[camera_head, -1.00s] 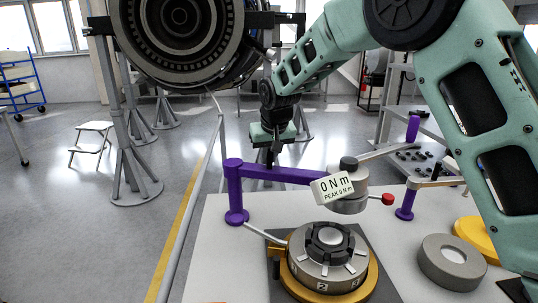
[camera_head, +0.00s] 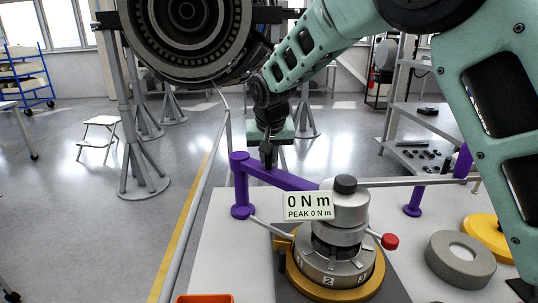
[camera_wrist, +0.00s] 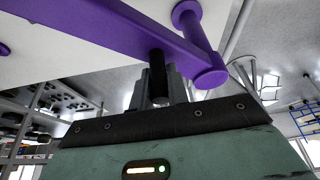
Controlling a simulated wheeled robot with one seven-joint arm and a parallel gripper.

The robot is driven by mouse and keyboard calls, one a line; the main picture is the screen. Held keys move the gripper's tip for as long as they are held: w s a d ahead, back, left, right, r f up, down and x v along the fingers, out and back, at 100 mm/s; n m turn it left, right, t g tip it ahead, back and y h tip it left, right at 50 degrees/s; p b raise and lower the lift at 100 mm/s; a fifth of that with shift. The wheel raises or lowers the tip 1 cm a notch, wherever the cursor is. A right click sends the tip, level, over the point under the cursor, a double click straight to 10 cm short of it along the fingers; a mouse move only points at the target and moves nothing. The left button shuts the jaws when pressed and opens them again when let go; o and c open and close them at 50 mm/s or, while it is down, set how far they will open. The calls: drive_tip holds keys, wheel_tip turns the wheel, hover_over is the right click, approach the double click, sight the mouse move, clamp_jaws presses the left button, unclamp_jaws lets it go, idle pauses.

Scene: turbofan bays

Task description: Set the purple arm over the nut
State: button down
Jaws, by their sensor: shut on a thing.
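The purple arm (camera_head: 290,179) reaches from a purple post (camera_head: 242,190) on the left to a grey torque head with a black knob (camera_head: 345,203). A display (camera_head: 308,206) on it reads 0 N m, peak 0 N m. The head is above the dark notched nut (camera_head: 326,243), roughly in line with it; whether they touch is unclear. The nut sits in a numbered grey ring (camera_head: 330,272) on a gold base. My gripper (camera_head: 267,150) is shut on the arm's dark peg (camera_wrist: 157,75), seen against the purple arm (camera_wrist: 120,30) in the wrist view.
A red knob (camera_head: 390,241) sticks out right of the head. A second purple post (camera_head: 413,203), a grey ring (camera_head: 460,259) and a yellow disc (camera_head: 490,236) are on the bench to the right. An orange bin (camera_head: 205,298) is at the front left.

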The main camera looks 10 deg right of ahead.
drive_tip(key=c, duration=1.4)
unclamp_jaws()
drive_tip(key=shift+o, duration=0.2)
drive_tip(key=shift+r, duration=0.1)
drive_tip(key=d+b+v, duration=0.1)
drive_tip(key=b+v, duration=0.1)
drive_tip(key=v, duration=1.5)
drive_tip(key=shift+a, duration=0.45)
drive_tip(key=shift+s+r, duration=0.1)
